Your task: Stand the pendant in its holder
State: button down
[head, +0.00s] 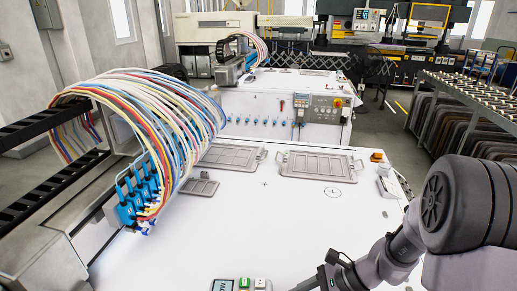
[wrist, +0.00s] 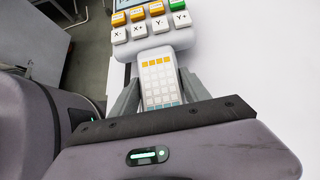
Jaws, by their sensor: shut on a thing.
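The pendant (wrist: 150,32) is a pale hand unit with rows of orange, green and white keys marked X and Y. Its narrower lower part carries a small keypad. My gripper (wrist: 158,92) is shut on this narrow part, one grey finger on each side. In the head view, what looks like the pendant's top (head: 251,284), with a dark screen and a green key, shows at the bottom edge; the rest is cut off. A small white fitting (head: 387,186) stands at the table's right edge; I cannot tell whether it is the holder.
The white table (head: 290,225) is mostly bare. Framed grey plates (head: 318,165) lie towards its back. A blue nozzle block (head: 140,193) with bundled coloured hoses stands at the left. An orange-topped box (head: 377,157) is at the back right corner. Floor (wrist: 92,50) shows in the wrist view.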

jog(key=s+d, duration=0.1)
jog(key=s+d+p, duration=0.1)
jog(key=s, duration=0.1)
jog(key=s+d+r, duration=0.1)
jog(key=s, duration=0.1)
jog(key=shift+d, duration=0.1)
jog(key=w+d+r+m+t+h, duration=0.1)
jog(key=w+r+m+t+h, duration=0.5)
jog(key=w+r+m, duration=0.7)
jog(key=shift+w+r+m+t, duration=0.3)
jog(key=shift+w+m+t, duration=0.3)
jog(key=shift+w+t, duration=0.5)
